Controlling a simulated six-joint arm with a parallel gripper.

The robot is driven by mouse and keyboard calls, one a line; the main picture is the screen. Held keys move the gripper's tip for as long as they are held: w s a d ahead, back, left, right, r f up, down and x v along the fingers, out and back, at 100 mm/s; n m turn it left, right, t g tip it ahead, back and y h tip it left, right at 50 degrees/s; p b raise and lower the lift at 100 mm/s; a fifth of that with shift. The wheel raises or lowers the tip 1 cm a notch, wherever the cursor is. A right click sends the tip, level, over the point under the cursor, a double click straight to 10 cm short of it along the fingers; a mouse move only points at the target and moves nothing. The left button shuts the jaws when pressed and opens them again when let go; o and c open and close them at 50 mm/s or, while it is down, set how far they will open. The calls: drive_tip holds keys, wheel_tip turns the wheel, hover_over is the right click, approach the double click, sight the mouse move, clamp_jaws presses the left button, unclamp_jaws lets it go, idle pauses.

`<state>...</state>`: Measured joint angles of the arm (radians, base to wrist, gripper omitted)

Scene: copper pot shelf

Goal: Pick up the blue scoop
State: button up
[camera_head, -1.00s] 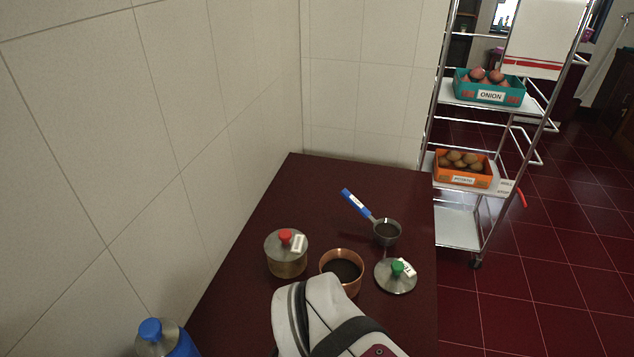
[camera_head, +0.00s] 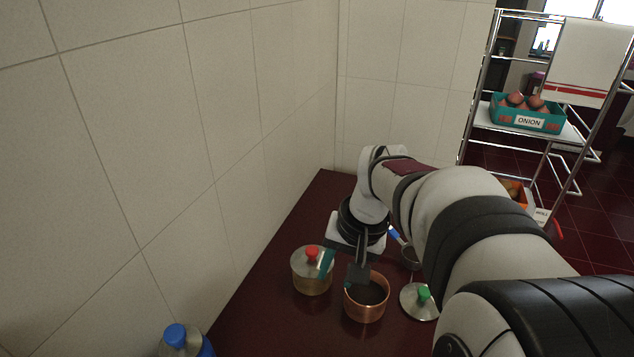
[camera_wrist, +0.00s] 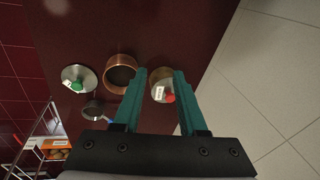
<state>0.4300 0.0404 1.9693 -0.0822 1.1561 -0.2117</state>
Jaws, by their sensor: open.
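The blue scoop has a metal bowl (camera_head: 411,257) and a blue handle (camera_head: 394,235), lying on the dark red table behind the copper pot. My arm hides much of it in the head view. In the wrist view its bowl (camera_wrist: 92,109) is at the left, with a bit of blue handle (camera_wrist: 109,119) by my gripper's base. My gripper (camera_wrist: 159,72) is open and empty, with teal fingers. It is over the table, near the open copper pot (camera_head: 366,301) and the red-knobbed pot (camera_head: 312,275), to one side of the scoop.
A lid with a green knob (camera_head: 423,294) lies right of the copper pot. A blue-capped bottle (camera_head: 176,336) stands at the lower left. A tiled wall (camera_head: 200,130) borders the table's left side. A shelf rack with an onion crate (camera_head: 527,117) stands at the right.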

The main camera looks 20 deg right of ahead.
drive_tip(key=w+d+f+m+t+h, duration=0.1)
drive_tip(key=w+d+f, duration=0.15)
drive_tip(key=d, duration=0.85)
drive_tip(key=w+d+f+m+h, duration=0.1)
drive_tip(key=d+f, duration=0.3)
drive_tip(key=d, duration=0.7)
drive_tip(key=w+d+f+m+t+h, duration=0.1)
drive_tip(key=w+d+f, duration=0.15)
drive_tip(key=d, duration=0.85)
drive_tip(key=x, duration=1)
drive_tip(key=s+a+x, duration=0.1)
drive_tip(key=x, duration=0.4)
drive_tip(key=shift+w+d+f, duration=0.1)
drive_tip(key=shift+f, duration=0.45)
clamp_jaws()
drive_tip(key=shift+r, duration=0.1)
